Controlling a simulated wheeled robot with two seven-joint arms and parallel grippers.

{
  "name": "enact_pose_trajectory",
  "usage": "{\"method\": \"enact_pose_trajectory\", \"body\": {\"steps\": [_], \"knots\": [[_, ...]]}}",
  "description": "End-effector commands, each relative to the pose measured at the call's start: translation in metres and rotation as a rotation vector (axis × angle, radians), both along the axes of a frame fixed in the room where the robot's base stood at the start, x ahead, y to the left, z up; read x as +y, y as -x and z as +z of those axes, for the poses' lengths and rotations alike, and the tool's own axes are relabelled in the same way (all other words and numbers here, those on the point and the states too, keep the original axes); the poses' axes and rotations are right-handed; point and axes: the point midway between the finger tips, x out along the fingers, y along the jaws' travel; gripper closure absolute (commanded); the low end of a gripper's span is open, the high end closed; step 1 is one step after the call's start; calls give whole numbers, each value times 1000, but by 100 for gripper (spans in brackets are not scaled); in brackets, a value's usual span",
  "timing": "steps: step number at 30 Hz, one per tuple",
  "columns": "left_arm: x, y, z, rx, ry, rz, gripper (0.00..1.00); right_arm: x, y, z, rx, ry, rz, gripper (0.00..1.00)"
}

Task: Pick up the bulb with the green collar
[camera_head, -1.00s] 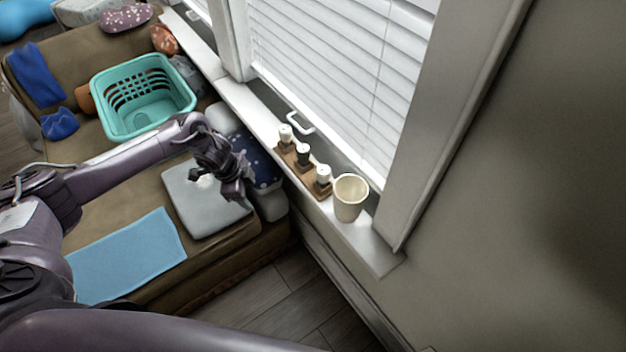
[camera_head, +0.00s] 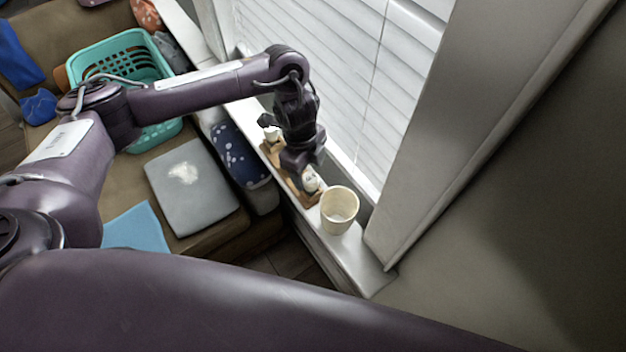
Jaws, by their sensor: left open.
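A wooden holder (camera_head: 270,155) stands on the windowsill with small white-topped pieces in it that look like bulbs. One bulb (camera_head: 271,134) shows at its far end, left of my left gripper. Another bulb (camera_head: 310,181) shows at its near end, just below the gripper. The middle of the holder is hidden behind the gripper. I cannot make out a green collar on either visible bulb. My left gripper (camera_head: 303,164) is open and points down over the holder's middle. Whether it touches anything there I cannot tell. My right gripper is not in view.
A cream cup (camera_head: 340,211) stands on the sill (camera_head: 358,260) close to the holder's near end. The window blinds (camera_head: 375,70) rise behind. A sofa with a grey cushion (camera_head: 190,186) and a teal basket (camera_head: 120,55) lies left.

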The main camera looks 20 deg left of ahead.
Motion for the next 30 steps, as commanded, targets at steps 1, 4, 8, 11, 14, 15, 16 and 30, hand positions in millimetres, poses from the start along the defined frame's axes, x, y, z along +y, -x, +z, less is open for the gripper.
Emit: {"method": "enact_pose_trajectory", "body": {"steps": [1,4,8,11,14,15,16,30], "knots": [[-1,0,-6,1,0,0,39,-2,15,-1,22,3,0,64],[-1,-1,-16,1,-1,3,39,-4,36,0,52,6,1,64],[-3,-3,-36,1,-1,2,39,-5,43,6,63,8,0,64],[-5,-3,-50,0,0,1,39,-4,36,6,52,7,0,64],[-6,-3,-57,-1,-1,1,39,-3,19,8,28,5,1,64],[-6,-3,-58,-2,0,1,39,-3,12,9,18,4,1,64],[-6,-3,-59,-2,0,1,39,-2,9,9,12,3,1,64],[-6,-3,-59,-3,0,1,79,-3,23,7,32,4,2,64]]}}
